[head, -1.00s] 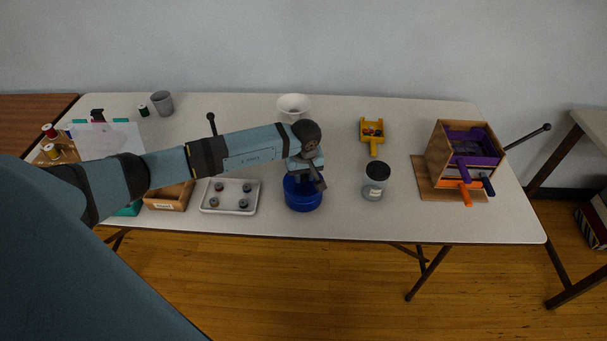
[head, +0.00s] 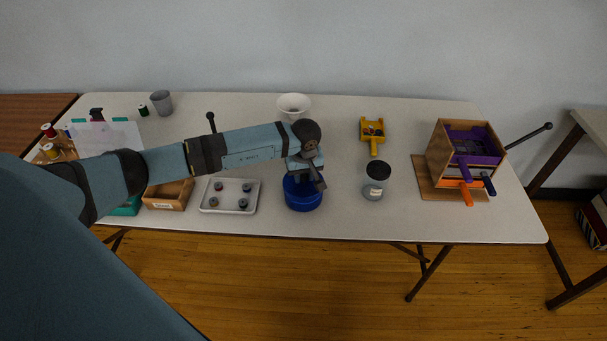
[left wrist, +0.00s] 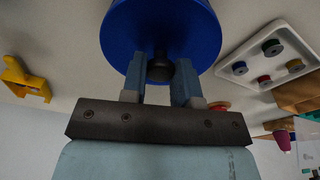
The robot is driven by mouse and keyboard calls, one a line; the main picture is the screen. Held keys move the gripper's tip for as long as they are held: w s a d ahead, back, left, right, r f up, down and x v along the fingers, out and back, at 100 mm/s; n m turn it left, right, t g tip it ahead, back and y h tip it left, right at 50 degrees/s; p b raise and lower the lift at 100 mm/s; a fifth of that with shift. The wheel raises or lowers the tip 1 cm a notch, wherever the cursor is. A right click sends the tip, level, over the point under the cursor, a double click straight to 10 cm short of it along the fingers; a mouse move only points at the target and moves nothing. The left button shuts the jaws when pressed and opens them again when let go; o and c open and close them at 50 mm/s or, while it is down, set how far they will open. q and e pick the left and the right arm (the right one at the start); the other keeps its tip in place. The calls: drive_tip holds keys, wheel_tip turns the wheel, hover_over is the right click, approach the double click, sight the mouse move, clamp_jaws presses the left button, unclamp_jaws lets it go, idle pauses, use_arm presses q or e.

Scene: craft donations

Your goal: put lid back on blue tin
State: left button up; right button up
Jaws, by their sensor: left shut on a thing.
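The blue tin (head: 303,198) stands near the front edge of the table, at the middle of the head view. My left gripper (head: 306,173) is directly over it, pointing down, and hides part of its top. In the left wrist view a round blue lid (left wrist: 120,38) with a dark knob (left wrist: 160,68) fills the top middle. The left fingers (left wrist: 160,84) are shut on the knob from both sides. The lid is at or just above the tin's top; I cannot tell whether it is seated. My right gripper is not in view.
A white tray (head: 230,209) with several small round pieces is left of the tin, beside a wooden box (head: 168,196). A dark-lidded jar (head: 373,188) stands to the right. Table between tin and jar is clear.

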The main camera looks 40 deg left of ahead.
use_arm(q)
drive_tip(key=o, duration=1.5)
drive_tip(key=shift+c, duration=0.2)
drive_tip(key=shift+r, duration=0.15)
drive_tip(key=shift+r+p, duration=1.7)
drive_tip(key=shift+r, duration=1.7)
clamp_jaws()
drive_tip(key=shift+f, duration=0.25)
